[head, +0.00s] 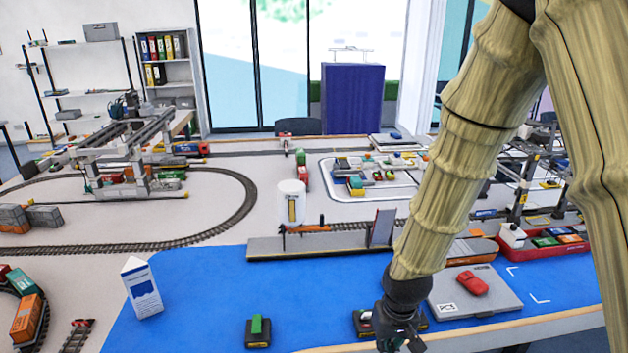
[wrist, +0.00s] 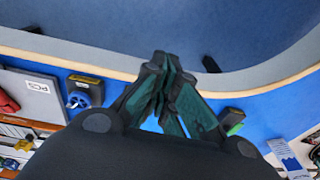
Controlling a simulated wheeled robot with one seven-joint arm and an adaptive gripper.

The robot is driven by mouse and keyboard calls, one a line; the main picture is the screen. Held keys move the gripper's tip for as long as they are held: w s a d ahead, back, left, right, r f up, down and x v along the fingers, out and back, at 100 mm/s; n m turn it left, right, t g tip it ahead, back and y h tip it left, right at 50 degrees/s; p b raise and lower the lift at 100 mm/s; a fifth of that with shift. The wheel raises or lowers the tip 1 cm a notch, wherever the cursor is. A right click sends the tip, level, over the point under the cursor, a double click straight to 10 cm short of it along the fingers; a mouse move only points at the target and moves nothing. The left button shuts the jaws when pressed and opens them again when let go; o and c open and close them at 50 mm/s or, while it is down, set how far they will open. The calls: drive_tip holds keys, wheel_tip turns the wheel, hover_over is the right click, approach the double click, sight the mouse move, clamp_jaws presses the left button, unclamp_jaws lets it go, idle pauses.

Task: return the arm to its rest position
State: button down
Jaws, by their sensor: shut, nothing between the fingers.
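My arm comes down from the upper right of the head view, with segments that look like bamboo. My gripper (head: 400,338) is at its lower end, over the front edge of the blue mat (head: 205,285). In the wrist view my gripper (wrist: 165,88) shows its dark green fingers drawn together, with nothing between them. The table's pale front edge (wrist: 130,68) passes behind the fingers there.
A grey board (head: 450,305) with a red car (head: 472,283) lies right of my gripper. A black block with a green piece (head: 257,330) and a white-blue carton (head: 142,290) stand left. Gantry cranes (head: 125,150) and tracks fill the table behind. The mat's middle is clear.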

drive_tip(key=s+d+f, duration=0.1)
drive_tip(key=s+f, duration=0.4)
drive_tip(key=f, duration=0.3)
drive_tip(key=s+d+f, duration=0.2)
drive_tip(key=s+f, duration=0.3)
drive_tip(key=f, duration=0.4)
drive_tip(key=s+d+f, duration=0.2)
drive_tip(key=s+f, duration=0.3)
drive_tip(key=s, duration=0.2)
drive_tip(key=s+d+f+m+g, duration=0.1)
drive_tip(key=s+d+f, duration=0.1)
drive_tip(key=s+f, duration=0.3)
drive_tip(key=shift+s+f, duration=0.15)
drive_tip(key=shift+s, duration=1.55)
drive_tip(key=shift+d, duration=0.1)
